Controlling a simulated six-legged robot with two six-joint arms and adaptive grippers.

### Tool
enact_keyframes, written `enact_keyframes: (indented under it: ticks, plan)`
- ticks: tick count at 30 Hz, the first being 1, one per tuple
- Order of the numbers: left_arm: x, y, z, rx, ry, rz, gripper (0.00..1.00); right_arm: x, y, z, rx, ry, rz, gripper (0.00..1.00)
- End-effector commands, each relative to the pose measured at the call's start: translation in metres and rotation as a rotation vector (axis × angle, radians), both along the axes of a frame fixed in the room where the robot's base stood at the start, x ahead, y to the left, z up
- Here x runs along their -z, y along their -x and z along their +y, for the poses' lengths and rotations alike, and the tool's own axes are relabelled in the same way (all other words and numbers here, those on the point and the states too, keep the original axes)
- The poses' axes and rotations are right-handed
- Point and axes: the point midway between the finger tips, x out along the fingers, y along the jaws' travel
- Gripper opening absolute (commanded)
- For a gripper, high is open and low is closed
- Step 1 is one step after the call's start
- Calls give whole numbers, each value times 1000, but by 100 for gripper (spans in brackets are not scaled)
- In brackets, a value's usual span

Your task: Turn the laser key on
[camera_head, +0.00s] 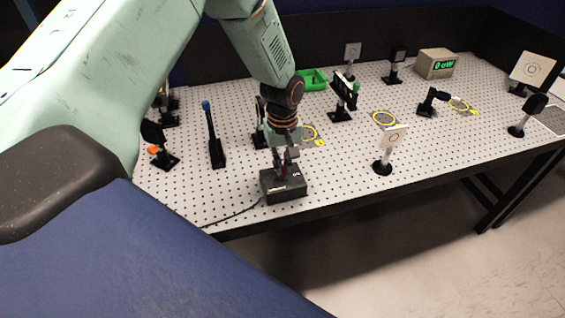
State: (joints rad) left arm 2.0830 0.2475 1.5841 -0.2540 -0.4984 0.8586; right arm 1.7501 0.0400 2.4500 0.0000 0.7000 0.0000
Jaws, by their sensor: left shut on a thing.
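The laser control box (283,188), a small dark box with a cable, sits at the front edge of the perforated table. My left gripper (284,170) points down onto the top of the box. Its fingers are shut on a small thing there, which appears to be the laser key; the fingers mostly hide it. Whether the key is turned cannot be told. White marks show on the box top beside the fingers. My right gripper is not in view.
The perforated table (240,205) carries several black optic mounts. A white card on a stand (389,150) is right of the box. A green tray (313,79) and a power meter reading near zero (435,64) are at the back. A blue-topped post (213,135) stands left.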

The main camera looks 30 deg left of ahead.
Motion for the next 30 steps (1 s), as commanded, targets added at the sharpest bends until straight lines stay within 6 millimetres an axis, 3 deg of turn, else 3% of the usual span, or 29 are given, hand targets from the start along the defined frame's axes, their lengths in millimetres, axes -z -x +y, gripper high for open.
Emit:
enact_keyframes:
  ticks: [11,30]
  plan:
    - [0,1,0,203,0,3,0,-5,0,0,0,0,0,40]
    - [0,1,0,810,1,2,0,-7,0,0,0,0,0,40]
